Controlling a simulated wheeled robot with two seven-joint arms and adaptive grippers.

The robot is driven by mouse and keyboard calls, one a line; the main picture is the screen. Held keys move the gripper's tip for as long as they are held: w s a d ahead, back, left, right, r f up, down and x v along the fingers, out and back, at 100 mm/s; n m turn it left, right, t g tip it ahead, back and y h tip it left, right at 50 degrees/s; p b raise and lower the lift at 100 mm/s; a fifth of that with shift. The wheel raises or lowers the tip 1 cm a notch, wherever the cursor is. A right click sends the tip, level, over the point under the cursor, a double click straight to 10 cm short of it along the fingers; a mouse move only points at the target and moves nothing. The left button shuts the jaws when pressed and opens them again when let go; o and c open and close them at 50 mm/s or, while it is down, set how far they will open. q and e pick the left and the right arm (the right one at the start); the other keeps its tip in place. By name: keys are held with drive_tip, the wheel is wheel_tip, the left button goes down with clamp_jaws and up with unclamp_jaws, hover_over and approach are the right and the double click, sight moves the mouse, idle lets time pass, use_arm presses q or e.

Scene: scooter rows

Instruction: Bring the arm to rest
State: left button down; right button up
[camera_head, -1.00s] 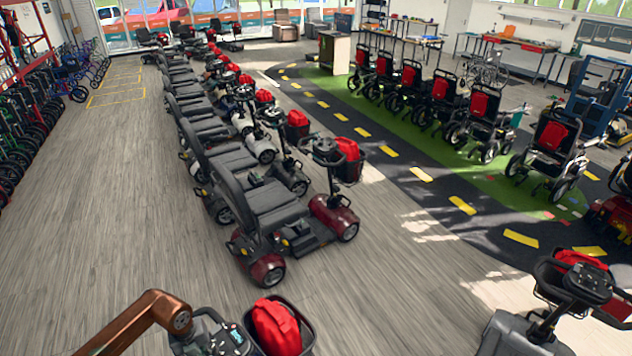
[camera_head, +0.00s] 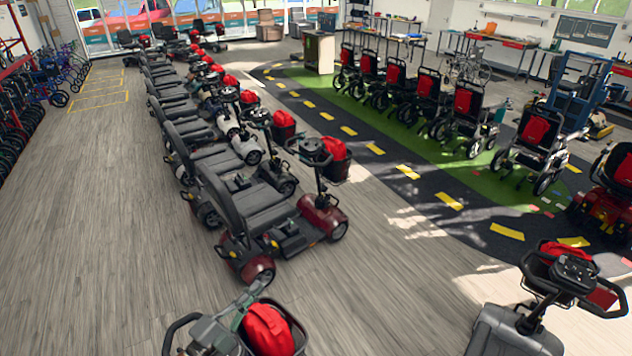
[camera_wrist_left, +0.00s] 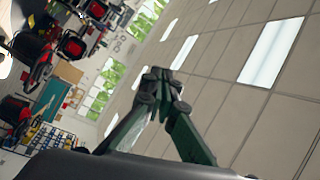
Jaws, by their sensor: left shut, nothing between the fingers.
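My left gripper (camera_wrist_left: 160,80) shows in the left wrist view, its dark green fingers drawn together at the tips with nothing between them. It is raised in open air, with the ceiling (camera_wrist_left: 230,95) and its bright light panels behind it. The room looks strongly tilted in that view. No arm or gripper of mine can be made out in the head view. My right gripper is in neither view.
A row of scooters (camera_head: 270,220) with red bags runs down the middle. A scooter basket with a red bag (camera_head: 267,328) is close at the bottom, another scooter (camera_head: 530,310) at lower right. Wheelchairs (camera_head: 530,145) line a green strip. Grey floor (camera_head: 100,220) is clear at left.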

use_arm(q)
drive_tip(key=a+f+n+t+y, duration=0.1)
drive_tip(key=a+f+n+y, duration=0.2)
drive_tip(key=a+n+y, duration=0.4)
drive_tip(key=a+f+n+t+y, duration=0.1)
drive_tip(key=a+f+n+y, duration=0.1)
drive_tip(key=a+n+y, duration=0.6)
drive_tip(key=s+a+f+n+g, duration=0.2)
drive_tip(key=s+a+f+g, duration=0.2)
drive_tip(key=s+a+f, duration=0.35)
drive_tip(key=s+d+f+n+g+h, duration=0.25)
drive_tip(key=s+f+g, duration=0.75)
drive_tip(key=s+f, duration=0.9)
drive_tip(key=s+d+f+g+b, duration=0.1)
drive_tip(key=s+f+b, duration=0.15)
drive_tip(key=f, duration=1.55)
drive_tip(key=s+d+f+g+b, duration=0.1)
drive_tip(key=f+b, duration=0.3)
drive_tip(key=f, duration=1.5)
drive_tip(key=s+f+g+b, duration=0.1)
drive_tip(key=s+f+b, duration=0.4)
drive_tip(key=s+f, duration=1.4)
wheel_tip(320, 180, down, 3)
drive_tip(key=shift+f+h+b, duration=0.15)
drive_tip(key=shift+h+b, duration=0.15)
drive_tip(key=shift+h, duration=0.05)
